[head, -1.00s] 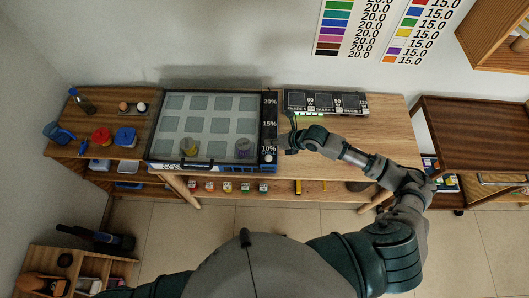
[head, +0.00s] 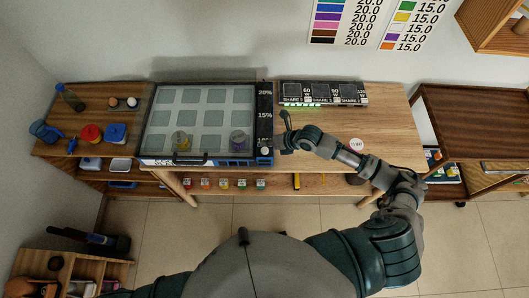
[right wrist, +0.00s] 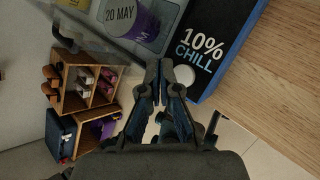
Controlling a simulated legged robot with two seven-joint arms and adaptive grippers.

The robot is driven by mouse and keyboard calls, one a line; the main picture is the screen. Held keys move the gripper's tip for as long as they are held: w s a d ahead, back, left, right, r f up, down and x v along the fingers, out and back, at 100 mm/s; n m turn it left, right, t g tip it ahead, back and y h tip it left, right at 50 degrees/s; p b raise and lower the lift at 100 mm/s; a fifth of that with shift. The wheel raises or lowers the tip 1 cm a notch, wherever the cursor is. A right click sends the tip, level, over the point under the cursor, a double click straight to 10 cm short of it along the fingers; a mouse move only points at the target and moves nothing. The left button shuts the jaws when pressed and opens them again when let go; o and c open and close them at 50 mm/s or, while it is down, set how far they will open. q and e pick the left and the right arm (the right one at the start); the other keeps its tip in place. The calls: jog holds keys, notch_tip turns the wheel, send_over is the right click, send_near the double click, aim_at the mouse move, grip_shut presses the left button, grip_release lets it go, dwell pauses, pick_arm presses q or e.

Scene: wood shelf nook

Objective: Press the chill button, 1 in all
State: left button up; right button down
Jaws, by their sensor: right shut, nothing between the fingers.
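The chill button is a white round knob (right wrist: 185,75) below the "10% CHILL" lettering on the dark panel (right wrist: 212,42) in the right wrist view. In the head view, the panel (head: 265,116) runs down the right side of the glass-topped case (head: 148,118); the button is small at its lower end. My right gripper (head: 284,142) is just right of the panel's lower end. In the right wrist view its fingers (right wrist: 159,68) are shut and empty, their tips beside the button and partly overlapping it. I cannot tell whether they touch it. My left gripper is not in view.
Inside the case are a yellow-labelled tub (head: 181,141) and a purple tub (head: 238,140). A dark price display (head: 322,93) stands behind my right arm. A round white "10 MAY" label (head: 356,144) shows beside that arm. The wooden tabletop (head: 385,110) farther right is clear.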

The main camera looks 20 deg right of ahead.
notch_tip(320, 180, down, 2)
jog(key=shift+d+f+b, duration=0.1)
jog(key=shift+d+b, duration=0.05)
jog(key=shift+b, duration=0.35)
dwell(0.9)
jog(key=shift+f, duration=0.35)
jog(key=shift+f+b, duration=0.5)
jog(key=shift+b, duration=0.1)
dwell(0.6)
dwell(0.3)
jog(key=shift+r+p, duration=0.75)
jog(key=shift+r, duration=0.2)
